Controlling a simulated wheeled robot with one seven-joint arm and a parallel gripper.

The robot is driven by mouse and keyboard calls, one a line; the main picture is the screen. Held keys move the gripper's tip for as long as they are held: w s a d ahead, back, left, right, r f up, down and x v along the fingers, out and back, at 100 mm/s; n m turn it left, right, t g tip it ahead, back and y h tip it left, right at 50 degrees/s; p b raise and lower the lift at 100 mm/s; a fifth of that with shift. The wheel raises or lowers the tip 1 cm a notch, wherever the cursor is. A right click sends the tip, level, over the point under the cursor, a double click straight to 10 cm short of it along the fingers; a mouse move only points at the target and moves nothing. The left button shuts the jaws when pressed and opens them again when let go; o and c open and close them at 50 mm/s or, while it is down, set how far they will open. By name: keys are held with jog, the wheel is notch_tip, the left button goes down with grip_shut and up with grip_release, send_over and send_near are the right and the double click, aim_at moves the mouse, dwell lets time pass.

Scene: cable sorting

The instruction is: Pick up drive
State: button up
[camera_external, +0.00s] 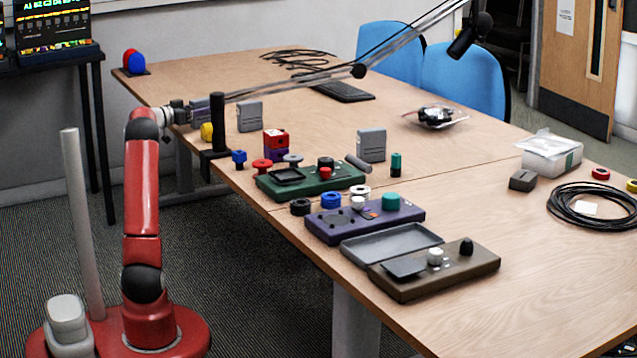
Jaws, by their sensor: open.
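No thing is labelled as the drive, so I cannot tell for sure which it is. Two upright grey box-shaped units could match: one grey unit (249,116) at the far left of the table, and another grey unit (371,146) near the middle. My gripper (204,109) is at the left table edge, above the tabletop, left of the first grey unit and apart from it. It is open and seems empty; its fingers are small and partly lost against the black post (218,135).
Green (312,182), purple (365,219) and brown (434,270) panels with knobs line the front edge. A yellow part (206,131) is below my gripper. A boom arm (310,77) crosses above the table.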

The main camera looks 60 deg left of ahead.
grip_shut()
jog(key=shift+r, duration=0.15)
